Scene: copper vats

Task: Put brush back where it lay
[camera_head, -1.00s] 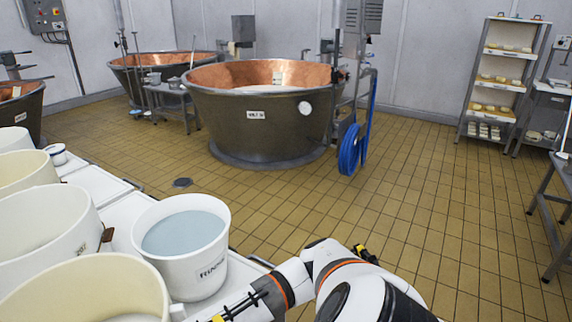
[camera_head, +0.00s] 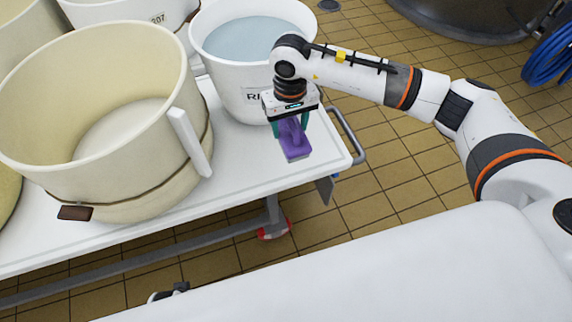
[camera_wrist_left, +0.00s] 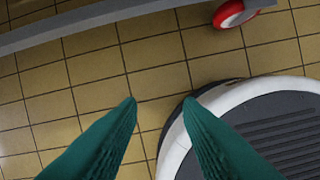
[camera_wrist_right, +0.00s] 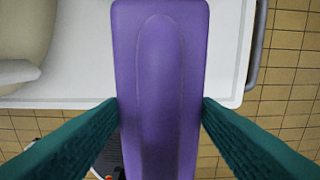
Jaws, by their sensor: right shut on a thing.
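The purple brush (camera_head: 295,145) is in my right gripper (camera_head: 290,122) above the right end of the white table (camera_head: 250,165). It is in front of the white bucket of bluish liquid. In the right wrist view the brush (camera_wrist_right: 160,60) fills the space between the teal fingers, which press on its two sides. I cannot tell whether its underside touches the table. My left gripper (camera_wrist_left: 161,101) is open and empty, low over the tiled floor beside the table frame.
A large cream tub (camera_head: 100,120) with an upright white handle stands left of the brush. The white bucket (camera_head: 240,85) is just behind it. A grey rail (camera_head: 347,135) borders the table's right end. The table's front strip is clear.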

